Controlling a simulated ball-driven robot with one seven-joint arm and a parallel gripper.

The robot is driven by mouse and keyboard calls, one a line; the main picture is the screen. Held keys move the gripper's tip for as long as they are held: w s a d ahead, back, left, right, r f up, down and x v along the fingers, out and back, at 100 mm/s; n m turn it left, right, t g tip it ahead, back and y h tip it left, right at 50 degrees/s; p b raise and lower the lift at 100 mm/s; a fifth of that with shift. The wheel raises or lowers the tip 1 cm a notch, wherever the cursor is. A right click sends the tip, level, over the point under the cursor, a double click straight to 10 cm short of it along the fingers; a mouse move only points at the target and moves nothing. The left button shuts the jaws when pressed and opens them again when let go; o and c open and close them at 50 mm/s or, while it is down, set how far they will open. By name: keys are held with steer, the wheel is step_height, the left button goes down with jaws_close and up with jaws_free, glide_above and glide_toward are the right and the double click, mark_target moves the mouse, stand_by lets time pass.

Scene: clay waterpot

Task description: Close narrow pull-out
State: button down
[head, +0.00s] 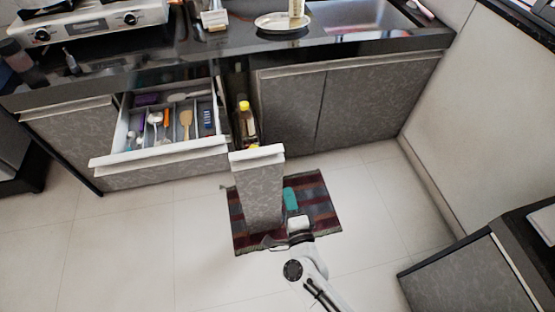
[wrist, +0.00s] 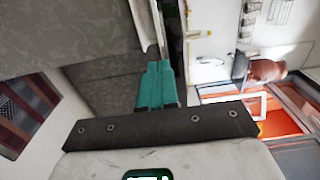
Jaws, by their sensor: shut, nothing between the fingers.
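The narrow pull-out (head: 262,195) stands extended from the cabinet row, with a grey patterned front and a pale top edge. A yellow-capped bottle (head: 244,118) stands inside it. My gripper (head: 290,191) is low, just right of the pull-out's front, over the striped mat. Its teal fingers are together and empty; they also show in the wrist view (wrist: 156,68), pointing toward a grey panel edge. I cannot tell whether they touch the pull-out.
A utensil drawer (head: 160,138) is open left of the pull-out. Closed cabinet doors (head: 350,105) are at the right, under the dark counter (head: 350,48). The striped mat (head: 318,205) lies on the tiled floor. Another cabinet (head: 470,280) is at the lower right. Floor at left is clear.

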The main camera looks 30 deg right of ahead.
mark_target(277, 152)
steer(key=x, duration=1.3)
steer(key=shift+d, duration=0.1)
